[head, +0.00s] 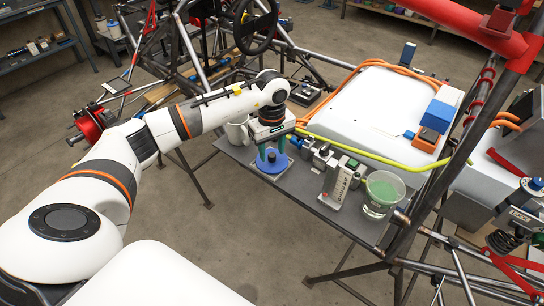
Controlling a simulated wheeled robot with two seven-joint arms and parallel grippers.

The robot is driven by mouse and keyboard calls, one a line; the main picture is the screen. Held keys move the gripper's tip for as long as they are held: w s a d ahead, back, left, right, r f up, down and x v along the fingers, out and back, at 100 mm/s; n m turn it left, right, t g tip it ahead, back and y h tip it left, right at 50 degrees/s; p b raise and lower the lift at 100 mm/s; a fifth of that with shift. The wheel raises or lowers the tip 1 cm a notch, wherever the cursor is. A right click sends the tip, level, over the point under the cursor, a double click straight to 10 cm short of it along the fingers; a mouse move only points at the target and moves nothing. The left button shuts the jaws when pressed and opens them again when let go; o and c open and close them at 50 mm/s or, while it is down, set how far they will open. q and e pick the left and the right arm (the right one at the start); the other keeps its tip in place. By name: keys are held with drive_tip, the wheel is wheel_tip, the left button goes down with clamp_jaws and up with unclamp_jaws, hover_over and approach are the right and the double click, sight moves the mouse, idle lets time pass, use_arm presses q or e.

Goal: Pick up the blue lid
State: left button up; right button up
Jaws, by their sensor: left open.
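The blue lid (272,166) is a round disc with a small knob on top. It lies at the left part of a grey metal table (347,222). I cannot tell whether the fingers touch the lid. The gripper's body hides part of the area behind it. My right gripper is out of view.
A white mug (237,131) stands just left of the gripper. Metal fittings (318,155), a grey-white box-shaped device (341,182) and a glass beaker with green contents (382,194) stand to the right. Chassis tubes and a steering wheel (256,25) surround the table.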

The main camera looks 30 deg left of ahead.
use_arm(q)
drive_tip(key=shift+f, duration=0.7)
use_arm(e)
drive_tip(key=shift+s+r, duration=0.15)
use_arm(q)
clamp_jaws()
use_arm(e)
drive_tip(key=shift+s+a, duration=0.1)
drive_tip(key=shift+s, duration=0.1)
use_arm(q)
drive_tip(key=shift+r, duration=0.1)
